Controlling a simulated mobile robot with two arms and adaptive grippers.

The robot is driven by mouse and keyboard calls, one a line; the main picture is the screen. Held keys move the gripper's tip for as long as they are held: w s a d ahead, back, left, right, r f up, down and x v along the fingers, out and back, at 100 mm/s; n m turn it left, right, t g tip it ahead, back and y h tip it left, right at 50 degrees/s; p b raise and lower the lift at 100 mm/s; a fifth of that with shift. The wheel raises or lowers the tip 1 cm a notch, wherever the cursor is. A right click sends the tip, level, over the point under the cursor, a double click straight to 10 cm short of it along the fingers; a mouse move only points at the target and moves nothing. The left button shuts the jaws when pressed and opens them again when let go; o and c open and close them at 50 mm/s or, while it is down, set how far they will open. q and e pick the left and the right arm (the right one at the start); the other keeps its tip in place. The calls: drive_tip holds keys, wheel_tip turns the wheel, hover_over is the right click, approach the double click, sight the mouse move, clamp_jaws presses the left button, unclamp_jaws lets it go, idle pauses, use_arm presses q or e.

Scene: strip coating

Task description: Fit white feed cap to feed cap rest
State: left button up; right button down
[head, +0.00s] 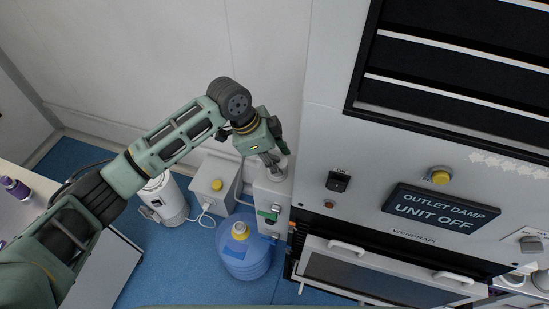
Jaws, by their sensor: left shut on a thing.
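My left gripper (271,160) reaches in from the left and points down over the top of a narrow light-grey unit (260,195) beside the large machine. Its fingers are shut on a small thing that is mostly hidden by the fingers. It seems to be the white feed cap, but its outline is too small to tell clearly. I cannot tell whether it touches the unit's top or hangs just above it. I cannot make out the feed cap rest for certain. My right gripper is out of view.
A green valve handle (270,214) is on the unit's front. A blue water bottle (246,261) stands on the blue floor before it. A grey box with a yellow button (216,184) and a white canister (164,199) stand left. The large machine (327,130) blocks the right.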

use_arm(q)
drive_tip(key=shift+f, duration=0.15)
drive_tip(key=shift+f+b, duration=0.4)
drive_tip(key=shift+f, duration=0.8)
drive_tip(key=o, duration=1.3)
drive_tip(key=shift+c, duration=0.2)
drive_tip(key=shift+r, duration=0.15)
drive_tip(key=p+v, duration=0.3)
